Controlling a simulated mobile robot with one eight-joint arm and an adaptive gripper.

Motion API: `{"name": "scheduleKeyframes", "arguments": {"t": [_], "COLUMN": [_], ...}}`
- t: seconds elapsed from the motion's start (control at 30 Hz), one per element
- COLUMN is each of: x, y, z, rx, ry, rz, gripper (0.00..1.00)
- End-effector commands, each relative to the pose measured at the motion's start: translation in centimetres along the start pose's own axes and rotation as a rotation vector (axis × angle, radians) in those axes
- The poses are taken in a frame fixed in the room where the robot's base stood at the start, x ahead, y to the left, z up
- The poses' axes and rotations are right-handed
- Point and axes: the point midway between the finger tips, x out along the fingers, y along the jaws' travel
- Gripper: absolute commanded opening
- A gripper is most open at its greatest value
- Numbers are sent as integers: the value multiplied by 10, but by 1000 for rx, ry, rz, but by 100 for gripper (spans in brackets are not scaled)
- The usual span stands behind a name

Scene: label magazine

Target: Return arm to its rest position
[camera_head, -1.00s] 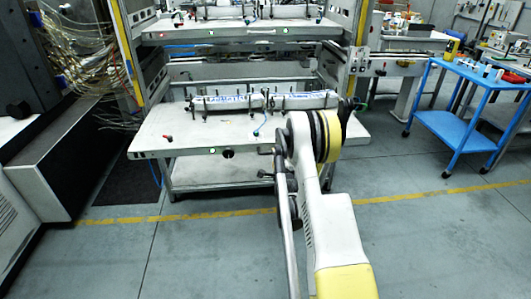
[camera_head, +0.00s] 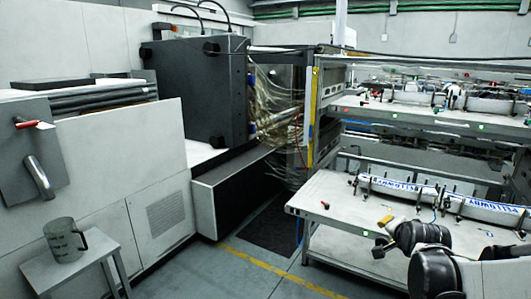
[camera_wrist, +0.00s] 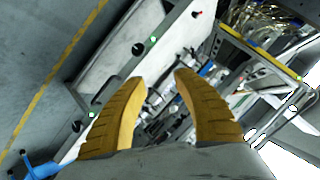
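My gripper (camera_wrist: 158,76) shows in the wrist view with its two yellow ribbed fingers spread apart. It is open, and I see nothing held between the fingers. Beyond it is the pale table of the label magazine, seen tilted, and whether the fingers touch anything there I cannot tell; they appear clear of it. In the head view my arm (camera_head: 432,262) is folded in at the lower right, in front of the lower table.
The lower table (camera_head: 335,215) carries long blue-and-white label stacks (camera_head: 400,188). An upper shelf (camera_head: 405,110) stands above it. A dark machine block (camera_head: 195,90) and pale cabinets (camera_head: 130,180) fill the left. A grey mug (camera_head: 65,240) stands on a small stool (camera_head: 95,262). Floor shows between.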

Motion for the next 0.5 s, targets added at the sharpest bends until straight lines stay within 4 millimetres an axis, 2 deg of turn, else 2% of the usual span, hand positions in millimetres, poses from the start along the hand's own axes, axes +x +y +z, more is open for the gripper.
{"name": "scheduleKeyframes", "arguments": {"t": [0.03, 0.23, 0.4, 0.5], "x": [-25, -118, -189, -221], "y": [-8, -13, 7, 25], "z": [14, 73, 126, 152], "rx": [-69, -374, -633, -766], "ry": [-33, -171, -287, -346], "rz": [4, 17, 8, -4], "gripper": [36, 36, 36, 36]}}
